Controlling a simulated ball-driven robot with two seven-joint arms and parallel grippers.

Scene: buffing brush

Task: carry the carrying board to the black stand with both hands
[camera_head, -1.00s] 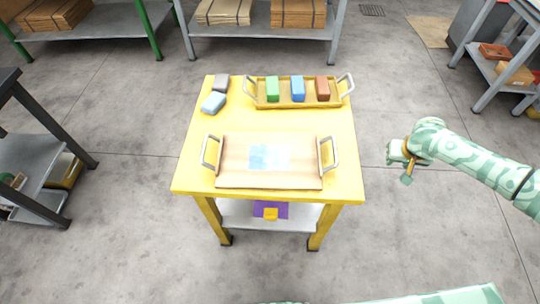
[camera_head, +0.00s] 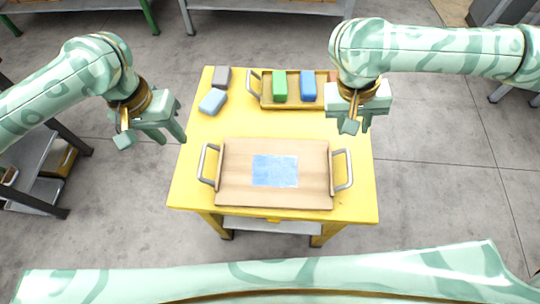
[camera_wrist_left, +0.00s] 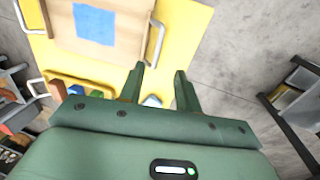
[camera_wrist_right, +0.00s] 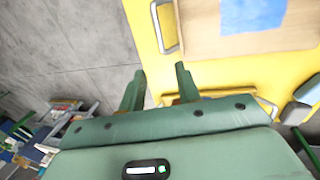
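The carrying board (camera_head: 230,190) is a flat wooden tray with a blue patch and an upright grey handle at each end. It lies on the front of the yellow table (camera_head: 200,135). My left gripper (camera_head: 152,135) is open and empty, raised left of the table, up and left of the board's left handle (camera_head: 205,164). My right gripper (camera_head: 358,124) is open and empty, above the table's right side, beyond the board's right handle (camera_head: 346,169). The board also shows in the left wrist view (camera_wrist_left: 122,38) and right wrist view (camera_wrist_right: 205,35). I cannot make out the black stand for certain.
A yellow tray (camera_head: 265,90) with green, blue and brown blocks stands at the table's back, partly hidden by my right arm. A grey block (camera_head: 221,77) and a light blue block (camera_head: 212,101) lie left of it. A dark-framed shelf (camera_head: 38,190) stands at the left.

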